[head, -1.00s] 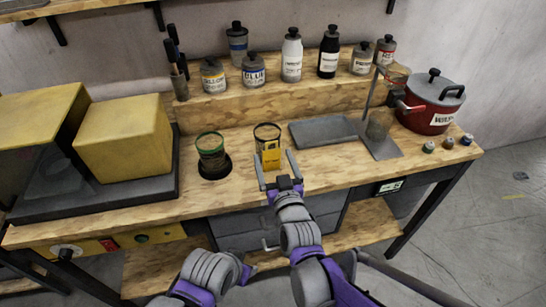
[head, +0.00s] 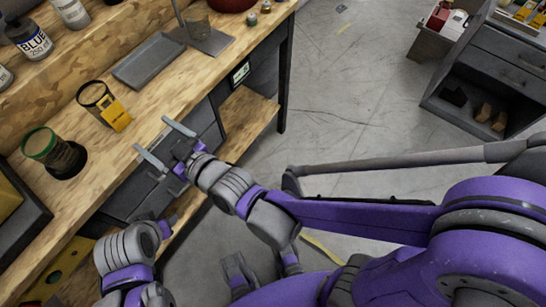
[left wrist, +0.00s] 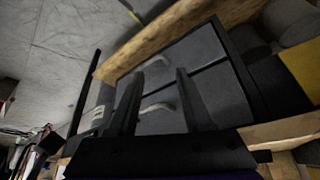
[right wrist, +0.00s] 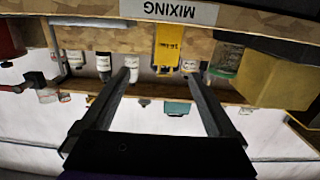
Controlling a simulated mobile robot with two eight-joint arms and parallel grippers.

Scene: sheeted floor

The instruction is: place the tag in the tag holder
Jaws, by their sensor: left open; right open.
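The yellow tag (head: 116,116) stands tilted at the front of a black-rimmed round container (head: 95,92) on the workbench. I cannot tell whether it is fixed to it or only leans there. The tag also shows in the right wrist view (right wrist: 167,46), ahead of the fingers. My right gripper (head: 151,134) is open and empty at the bench's front edge, apart from the tag. My left gripper (left wrist: 161,77) is open and empty, facing the grey drawers (left wrist: 165,85) below the bench top. I cannot identify a separate tag holder.
A green-rimmed jar (head: 40,143) stands left of the tag, at a dark round recess. A grey tray (head: 150,60) lies behind it to the right. Bottles line the back shelf. A "MIXING" label (right wrist: 180,11) is on the bench front. Open floor (head: 340,120) lies to the right.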

